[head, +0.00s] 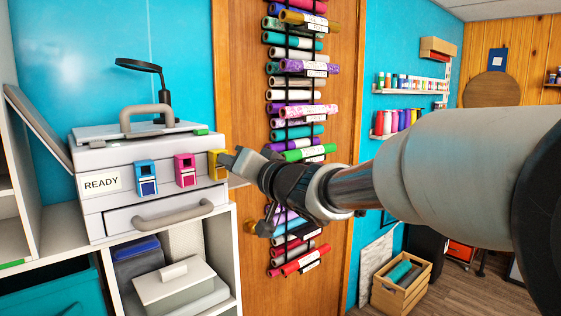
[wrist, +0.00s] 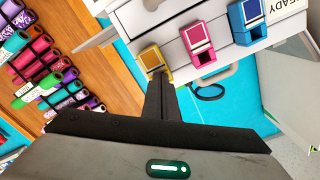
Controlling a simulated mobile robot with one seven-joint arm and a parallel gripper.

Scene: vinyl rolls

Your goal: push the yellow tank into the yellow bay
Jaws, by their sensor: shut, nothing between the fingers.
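The yellow tank (head: 217,164) is at the right end of a row of tanks on the white printer's front (head: 150,205). My gripper (head: 231,161) is shut and empty. Its closed fingers (wrist: 159,78) point at the tank's face and appear to touch it or nearly so; I cannot tell which. The yellow bay is hidden behind the tank, and how far the tank sits in is unclear.
A pink tank (head: 185,170) and a blue tank (head: 146,178) sit to the left of the yellow one. A grey drawer handle (head: 160,217) sticks out below. A rack of vinyl rolls (head: 300,110) hangs on the wooden door behind my arm.

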